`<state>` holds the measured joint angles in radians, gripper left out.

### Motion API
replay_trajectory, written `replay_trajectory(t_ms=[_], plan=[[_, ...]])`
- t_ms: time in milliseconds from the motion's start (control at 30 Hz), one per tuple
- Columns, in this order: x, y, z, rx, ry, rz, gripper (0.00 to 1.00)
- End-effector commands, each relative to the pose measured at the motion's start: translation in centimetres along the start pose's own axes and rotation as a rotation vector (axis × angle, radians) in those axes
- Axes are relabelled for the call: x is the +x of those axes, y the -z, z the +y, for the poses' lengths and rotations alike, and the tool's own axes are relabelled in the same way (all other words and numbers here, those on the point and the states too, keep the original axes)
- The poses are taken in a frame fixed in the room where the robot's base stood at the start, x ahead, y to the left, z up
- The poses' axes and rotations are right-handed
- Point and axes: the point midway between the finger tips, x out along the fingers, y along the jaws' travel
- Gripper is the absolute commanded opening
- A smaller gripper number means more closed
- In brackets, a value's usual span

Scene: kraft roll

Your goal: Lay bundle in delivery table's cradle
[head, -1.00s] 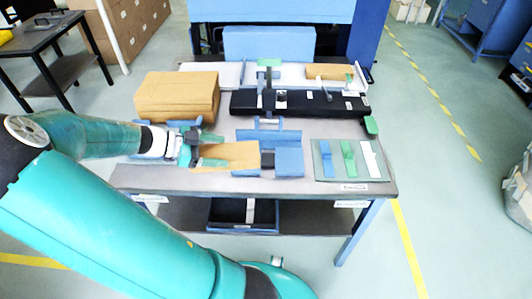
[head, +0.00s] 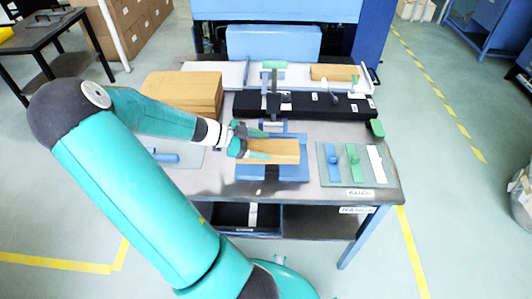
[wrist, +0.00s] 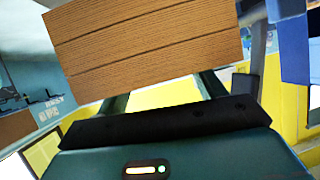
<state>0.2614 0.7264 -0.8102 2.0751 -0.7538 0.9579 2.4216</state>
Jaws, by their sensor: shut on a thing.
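The brown kraft bundle (head: 280,150) lies lengthwise over the blue cradle (head: 272,175) at the front middle of the delivery table (head: 222,185). Blue cradle parts show behind and in front of the bundle. I cannot tell whether it touches the cradle or hangs just above it. My gripper (head: 250,146) is shut on the bundle's left part, reaching in from the left. In the wrist view the bundle's layered face (wrist: 150,42) fills the top, slightly tilted in the picture, beyond my gripper's fingers (wrist: 165,92). The finger contact is hidden there.
A large brown stack (head: 180,92) stands at the back left. A black bar (head: 315,106) with a green-handled upright lies behind the cradle. A grey board (head: 330,165) with blue, green and white pieces is at right. A blue piece (head: 165,157) lies on a mat at left.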

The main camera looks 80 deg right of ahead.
Motion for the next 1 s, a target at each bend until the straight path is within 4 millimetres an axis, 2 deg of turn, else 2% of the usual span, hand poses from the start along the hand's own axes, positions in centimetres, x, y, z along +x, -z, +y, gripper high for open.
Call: replay_trajectory(t_ms=[100,300,500,700,733,833,1000], plan=[[1.7,-0.9,-0.6,-0.001,-0.003,0.002,0.23],[3.0,-1.8,-1.2,0.0,-0.002,0.001,0.23],[4.1,-4.2,-1.0,-0.002,-0.002,0.002,0.23],[4.1,-4.5,-1.0,0.0,0.0,-0.002,0.23],[4.1,-4.5,-0.9,0.0,0.0,-0.003,0.73],[4.1,-4.5,-0.9,0.0,0.0,-0.003,0.93],[4.1,-4.4,-0.9,0.0,0.0,-0.002,0.93]])
